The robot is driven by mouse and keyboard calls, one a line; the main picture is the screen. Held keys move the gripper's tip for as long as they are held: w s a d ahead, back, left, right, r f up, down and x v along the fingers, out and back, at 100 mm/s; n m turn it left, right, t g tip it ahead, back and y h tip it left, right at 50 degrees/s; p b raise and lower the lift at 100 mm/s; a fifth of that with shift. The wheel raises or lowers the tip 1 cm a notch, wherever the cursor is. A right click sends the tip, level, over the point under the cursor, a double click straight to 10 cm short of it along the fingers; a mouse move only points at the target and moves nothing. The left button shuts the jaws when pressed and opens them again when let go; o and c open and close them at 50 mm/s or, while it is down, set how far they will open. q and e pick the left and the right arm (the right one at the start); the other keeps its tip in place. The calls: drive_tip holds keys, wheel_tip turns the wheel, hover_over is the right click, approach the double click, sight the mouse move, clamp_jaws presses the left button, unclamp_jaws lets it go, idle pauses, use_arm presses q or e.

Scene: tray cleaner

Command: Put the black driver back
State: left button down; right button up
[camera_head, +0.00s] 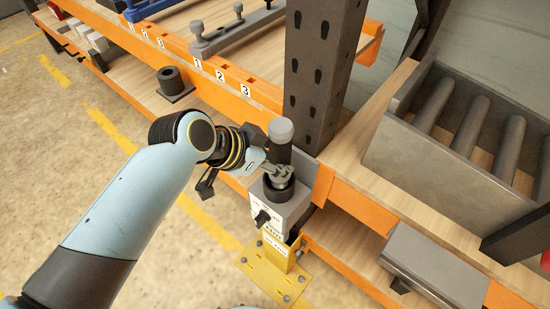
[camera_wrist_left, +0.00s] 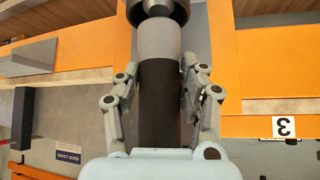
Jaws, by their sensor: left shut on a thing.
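The black driver (camera_head: 280,151) has a dark round body with a light grey cap. It stands about upright beside the dark rack post. My left gripper (camera_head: 278,172) is shut on its lower part, just above a dark round holder (camera_head: 277,192) on a grey box. I cannot tell whether the driver's lower end is inside that holder. In the left wrist view the driver's dark body (camera_wrist_left: 158,100) lies between the two fingers (camera_wrist_left: 160,92), with a light grey section and a dark ring beyond. My right gripper is not in view.
The grey box (camera_head: 284,214) sits on a yellow stand (camera_head: 277,252). A dark empty socket (camera_head: 174,82) stands on the lower shelf. The dark rack post (camera_head: 320,75) rises close behind the driver. A grey roller tray (camera_head: 440,160) is at right.

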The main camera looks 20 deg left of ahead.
use_arm(q)
drive_tip(key=shift+s+r, duration=0.15)
drive_tip(key=shift+r, duration=0.05)
drive_tip(key=shift+f, duration=0.15)
drive_tip(key=c, duration=0.7)
unclamp_jaws()
drive_tip(key=shift+c, duration=0.2)
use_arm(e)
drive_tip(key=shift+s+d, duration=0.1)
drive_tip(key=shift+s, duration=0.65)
